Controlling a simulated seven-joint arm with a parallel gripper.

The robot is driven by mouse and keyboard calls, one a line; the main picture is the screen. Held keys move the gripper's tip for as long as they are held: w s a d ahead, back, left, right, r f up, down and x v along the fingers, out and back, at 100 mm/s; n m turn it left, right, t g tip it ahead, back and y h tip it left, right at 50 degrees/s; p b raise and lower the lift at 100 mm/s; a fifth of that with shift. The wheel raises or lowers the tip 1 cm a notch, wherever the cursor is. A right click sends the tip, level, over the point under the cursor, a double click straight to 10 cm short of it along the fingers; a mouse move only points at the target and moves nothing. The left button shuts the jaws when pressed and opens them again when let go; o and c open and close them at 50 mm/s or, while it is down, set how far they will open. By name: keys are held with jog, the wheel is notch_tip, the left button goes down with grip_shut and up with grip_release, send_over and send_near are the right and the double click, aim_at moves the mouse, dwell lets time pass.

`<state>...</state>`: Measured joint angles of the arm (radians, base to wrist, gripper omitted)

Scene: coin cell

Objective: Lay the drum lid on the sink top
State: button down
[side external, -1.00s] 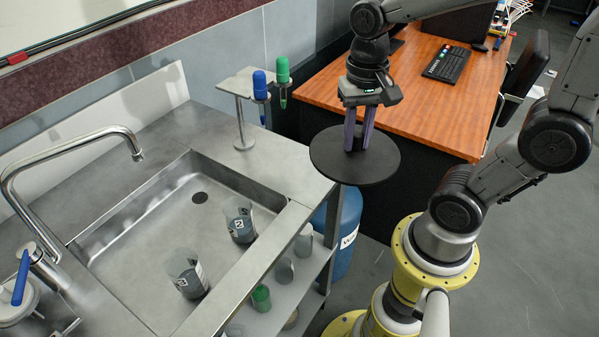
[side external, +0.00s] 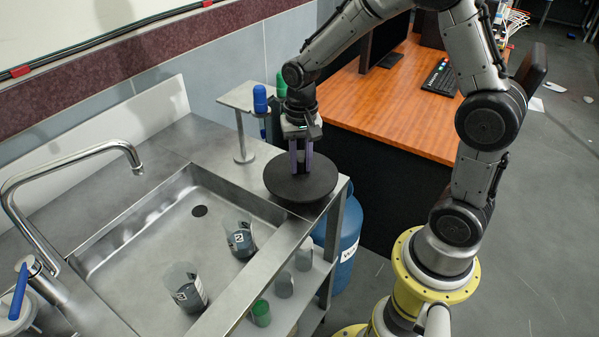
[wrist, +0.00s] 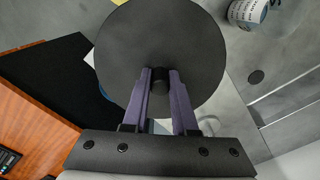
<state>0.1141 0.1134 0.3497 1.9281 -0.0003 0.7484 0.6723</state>
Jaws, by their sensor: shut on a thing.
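The drum lid (side external: 285,186) is a flat black disc with a small knob in its middle. My gripper (side external: 300,170) is shut on the knob, with its purple fingers pointing down. In the wrist view the lid (wrist: 160,35) fills the upper middle, and the gripper (wrist: 160,80) has a fingertip on each side of the knob. The lid is over the right end of the steel sink top (side external: 185,138), near its corner, and looks level. I cannot tell whether it touches the top or hangs just above it.
Two beakers, one (side external: 240,240) and another (side external: 187,288), stand in the basin left of the lid. A stand (side external: 243,135) with blue and green-capped pipettes is close behind the lid. The blue drum (side external: 350,240) is below the counter's right end. A tap (side external: 70,165) arches at left.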

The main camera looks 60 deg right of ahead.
aim_at(299, 172)
jog(key=shift+w+f, duration=0.2)
jog(key=shift+f, duration=1.55)
jog(key=shift+f, duration=0.15)
jog(key=c, duration=0.7)
grip_release()
notch_tip(299, 172, up, 11)
jog(key=shift+r, duration=0.15)
jog(key=shift+s+r, duration=0.15)
jog(key=shift+r, duration=0.5)
jog(key=s+a+r+n+t, duration=0.2)
jog(key=s+r+n, duration=0.1)
jog(key=s, duration=0.6)
jog(key=s+a+r+n+t, duration=0.2)
jog(key=s+n, duration=0.4)
jog(key=s, duration=0.3)
jog(key=shift+s+r+t, duration=0.15)
jog(key=shift+r+t, duration=0.4)
jog(key=shift+t, duration=0.25)
